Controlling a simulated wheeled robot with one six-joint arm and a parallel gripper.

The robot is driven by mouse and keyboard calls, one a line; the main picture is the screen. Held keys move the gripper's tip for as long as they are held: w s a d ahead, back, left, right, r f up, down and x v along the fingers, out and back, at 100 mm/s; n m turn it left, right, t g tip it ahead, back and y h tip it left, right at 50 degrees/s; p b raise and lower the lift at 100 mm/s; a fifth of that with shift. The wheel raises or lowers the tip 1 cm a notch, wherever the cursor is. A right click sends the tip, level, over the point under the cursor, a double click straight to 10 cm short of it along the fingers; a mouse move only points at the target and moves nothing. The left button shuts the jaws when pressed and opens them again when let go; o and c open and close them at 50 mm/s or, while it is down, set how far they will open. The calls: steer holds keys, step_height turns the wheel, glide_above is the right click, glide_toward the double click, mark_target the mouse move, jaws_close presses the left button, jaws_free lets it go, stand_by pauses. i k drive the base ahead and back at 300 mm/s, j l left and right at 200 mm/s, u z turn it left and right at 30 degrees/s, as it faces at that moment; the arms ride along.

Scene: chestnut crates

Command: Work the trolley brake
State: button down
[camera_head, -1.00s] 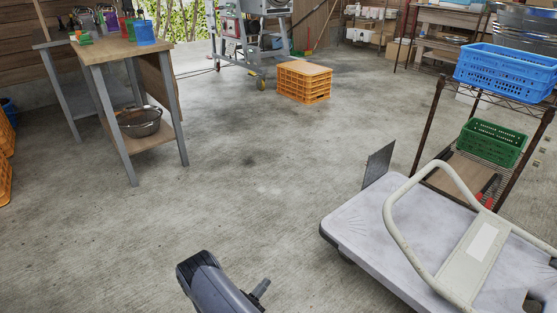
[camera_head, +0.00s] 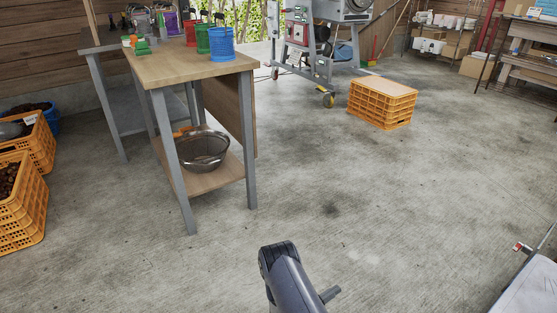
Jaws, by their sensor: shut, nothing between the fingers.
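The trolley (camera_head: 530,290) shows only as a pale grey corner of its deck at the bottom right edge of the head view. Its handle and most of its deck are out of the picture. A small red and light-coloured part (camera_head: 520,247) sits just beyond that corner, beside a thin dark edge; I cannot tell whether it is the brake. A dark grey link of my arm (camera_head: 290,280) rises at the bottom centre, well left of the trolley. My gripper and its fingers are not in view.
A wooden-topped table (camera_head: 185,66) with coloured baskets and a metal bowl (camera_head: 203,150) on its lower shelf stands left. Orange crates (camera_head: 20,215) are at far left. An orange crate (camera_head: 382,105) and a wheeled machine (camera_head: 322,50) stand farther back. The middle concrete floor is clear.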

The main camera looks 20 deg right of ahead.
mark_target(518, 247)
steer(key=i+l+z, duration=0.15)
steer(key=i+z, duration=0.3)
steer(key=i+l+z, duration=0.1)
steer(key=i+z, duration=0.15)
steer(key=z, duration=0.25)
steer(key=i+j+z, duration=0.1)
steer(key=i+z, duration=0.35)
steer(key=i+j+z, duration=0.2)
steer(key=z, duration=0.25)
steer(key=i+z, duration=0.4)
steer(key=i+j+z, duration=0.25)
steer(key=z, duration=0.15)
steer(key=i, duration=0.1)
